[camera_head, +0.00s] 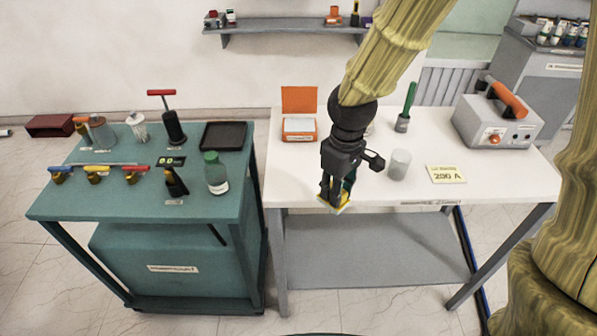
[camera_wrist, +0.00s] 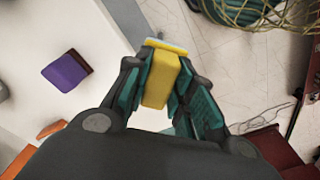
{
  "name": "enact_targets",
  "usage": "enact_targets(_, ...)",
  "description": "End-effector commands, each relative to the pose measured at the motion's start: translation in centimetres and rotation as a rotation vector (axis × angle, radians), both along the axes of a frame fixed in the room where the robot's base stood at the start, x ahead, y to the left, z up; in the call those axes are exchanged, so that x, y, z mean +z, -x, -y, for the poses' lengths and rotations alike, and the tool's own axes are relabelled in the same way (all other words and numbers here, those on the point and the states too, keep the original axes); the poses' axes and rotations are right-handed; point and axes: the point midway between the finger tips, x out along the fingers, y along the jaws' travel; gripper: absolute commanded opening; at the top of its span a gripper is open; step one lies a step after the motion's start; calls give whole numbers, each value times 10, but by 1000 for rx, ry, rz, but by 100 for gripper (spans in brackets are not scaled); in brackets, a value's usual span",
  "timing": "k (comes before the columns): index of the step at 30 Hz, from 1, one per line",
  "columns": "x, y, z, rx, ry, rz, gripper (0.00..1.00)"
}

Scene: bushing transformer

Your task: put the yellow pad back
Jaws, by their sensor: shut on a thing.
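My gripper (camera_head: 334,199) is in front of the front edge of the white table, pointing down, left of the table's middle. It is shut on the yellow pad (camera_head: 341,207), whose lower end shows below the fingers. In the wrist view the yellow pad (camera_wrist: 160,80) sits between the two teal-lined fingers of my gripper (camera_wrist: 163,85), with a pale strip along its far end. Where the pad belongs is not clear from these views.
A teal bench (camera_head: 130,207) with tools stands left. A purple block (camera_wrist: 67,72) shows in the wrist view.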

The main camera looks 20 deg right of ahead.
Motion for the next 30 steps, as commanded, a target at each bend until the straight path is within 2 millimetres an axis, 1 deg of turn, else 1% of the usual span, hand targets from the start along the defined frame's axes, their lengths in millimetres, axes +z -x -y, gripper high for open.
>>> enact_targets(1, 2, 5, 5, 2, 11, -2, 2)
enact_targets(4, 4, 9, 10, 6, 23, -6, 2)
enact_targets(8, 4, -2, 8, 7, 26, -7, 2)
enact_targets(24, -4, -100, -23, 5, 24, -6, 2)
enact_targets(27, -6, -115, -28, 5, 24, -6, 2)
enact_targets(30, -8, -126, -32, 5, 24, -6, 2)
